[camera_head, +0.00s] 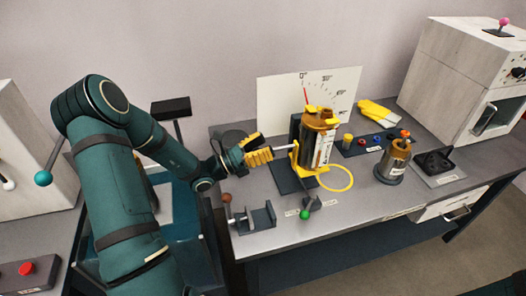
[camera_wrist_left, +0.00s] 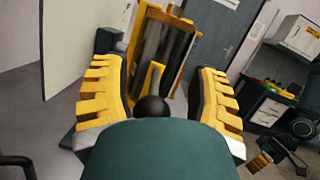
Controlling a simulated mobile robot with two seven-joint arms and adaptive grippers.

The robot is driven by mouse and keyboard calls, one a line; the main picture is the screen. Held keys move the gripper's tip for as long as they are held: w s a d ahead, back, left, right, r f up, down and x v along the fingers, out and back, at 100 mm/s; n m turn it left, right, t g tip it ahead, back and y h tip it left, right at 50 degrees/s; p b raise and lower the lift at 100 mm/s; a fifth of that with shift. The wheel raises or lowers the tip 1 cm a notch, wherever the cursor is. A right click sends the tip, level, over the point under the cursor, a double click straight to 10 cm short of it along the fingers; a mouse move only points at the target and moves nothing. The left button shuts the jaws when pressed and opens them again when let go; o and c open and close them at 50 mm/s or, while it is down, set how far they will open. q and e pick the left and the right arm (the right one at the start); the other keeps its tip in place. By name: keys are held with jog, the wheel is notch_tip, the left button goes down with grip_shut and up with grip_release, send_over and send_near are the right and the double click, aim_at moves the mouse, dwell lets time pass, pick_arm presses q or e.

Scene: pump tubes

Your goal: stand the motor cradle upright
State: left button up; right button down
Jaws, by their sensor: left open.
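The motor cradle (camera_head: 296,158) is a yellow frame on a dark stand, holding a bronze and silver motor (camera_head: 318,138). The motor looks close to upright, with a slight lean. A rod runs from the cradle to the left. My left gripper (camera_head: 262,156) is at the rod's left end, with open yellow fingers. In the left wrist view the cradle (camera_wrist_left: 158,80) is ahead, and a black ball knob (camera_wrist_left: 152,106) lies between the spread fingers, seemingly touching neither. What looks like my right gripper (camera_wrist_left: 258,162) shows small at the lower right; its jaw state is unclear.
A white angle board (camera_head: 279,100) with a red pointer near 0° stands behind. A yellow ring (camera_head: 338,189) is in front of the cradle. Right of it are a second metal cylinder (camera_head: 394,163), a yellow glove (camera_head: 377,112) and a grey cabinet (camera_head: 450,75). A clamp fixture (camera_head: 255,220) sits at front left.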

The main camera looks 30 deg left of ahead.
pick_arm(q)
notch_tip(320, 180, up, 8)
jog(key=shift+f, duration=0.25)
dwell(0.5)
